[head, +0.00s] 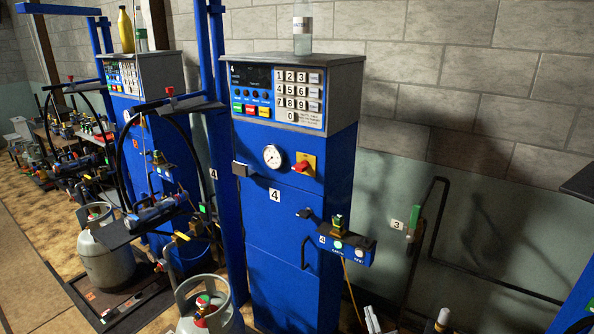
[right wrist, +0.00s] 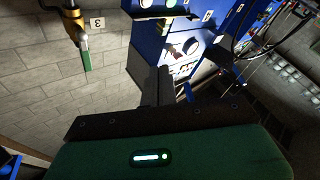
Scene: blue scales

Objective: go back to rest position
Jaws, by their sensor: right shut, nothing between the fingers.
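My right gripper (right wrist: 158,75) shows in the right wrist view, with its dark fingers together and nothing between them. Its dark mount and green body fill the bottom of that view. The fingers point towards the blue scale cabinet, which looks tilted and partly hidden behind them. In the head view I cannot make out the right gripper clearly. My left gripper is not in view.
The blue scale cabinet number 4 (head: 285,215) stands in the middle, with a bottle (head: 302,28) on top. Gas cylinders (head: 105,258) stand at left. A wall pipe with a green handle (head: 415,222) is to the right. Bare floor (head: 20,270) lies at far left.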

